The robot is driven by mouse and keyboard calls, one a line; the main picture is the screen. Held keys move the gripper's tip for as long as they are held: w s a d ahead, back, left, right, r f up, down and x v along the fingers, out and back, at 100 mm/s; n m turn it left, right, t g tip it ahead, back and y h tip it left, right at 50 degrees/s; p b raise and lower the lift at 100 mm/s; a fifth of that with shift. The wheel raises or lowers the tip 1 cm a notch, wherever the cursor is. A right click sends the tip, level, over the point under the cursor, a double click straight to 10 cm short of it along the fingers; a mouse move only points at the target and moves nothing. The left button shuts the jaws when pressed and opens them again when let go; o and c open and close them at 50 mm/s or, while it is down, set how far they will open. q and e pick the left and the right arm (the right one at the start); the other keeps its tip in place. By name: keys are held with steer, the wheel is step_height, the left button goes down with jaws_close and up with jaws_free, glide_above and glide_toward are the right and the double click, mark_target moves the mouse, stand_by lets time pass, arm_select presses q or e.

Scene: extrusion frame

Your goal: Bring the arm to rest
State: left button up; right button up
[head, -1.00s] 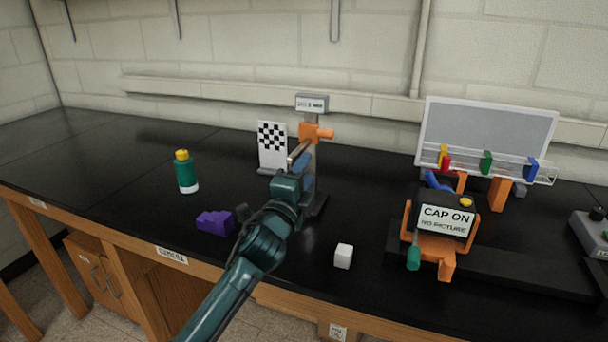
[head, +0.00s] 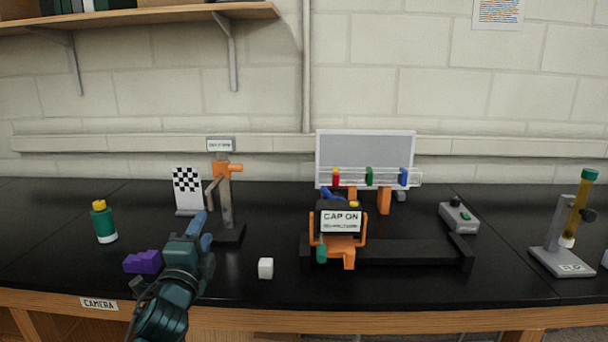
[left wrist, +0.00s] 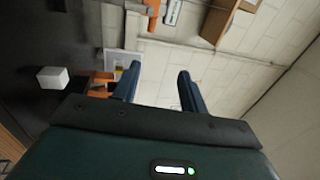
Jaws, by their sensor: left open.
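My left arm comes in from the lower left in the head view. Its gripper (head: 203,232) is above the front part of the black bench, between the purple block (head: 142,262) and the white cube (head: 266,268). In the left wrist view the two blue fingers of the left gripper (left wrist: 157,85) stand apart with nothing between them. The white cube also shows in the left wrist view (left wrist: 52,78), to the left of the fingers. My right gripper is in neither view.
A stand with an orange clamp (head: 228,171) is just behind the left gripper. A green bottle (head: 105,224) stands at left. An orange device with a "CAP ON" screen (head: 341,222) stands right of the cube. A grey control box (head: 459,216) and a tube stand (head: 560,250) are further right.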

arm_select(q)
steer(key=s+d+f+n+g+h, duration=0.1)
steer(key=s+f+n+g, duration=0.15)
steer(key=s+f, duration=0.45)
steer(key=s+d+f+n+g, duration=0.1)
steer(key=s+f+n+g, duration=0.15)
steer(key=f, duration=0.75)
steer(key=s+d+f+n+g, duration=0.1)
steer(key=s+f+n+g, duration=0.1)
steer(key=s+f+n, duration=0.3)
steer(key=s+d+f+n+g+h, duration=0.1)
steer(key=s+f+n, duration=0.4)
steer(key=s+f, duration=0.5)
steer(key=s+d+g, duration=0.1)
steer(key=s, duration=0.6)
steer(key=shift+s+d+f+n+g, duration=0.3)
steer(key=shift+s+f, duration=0.05)
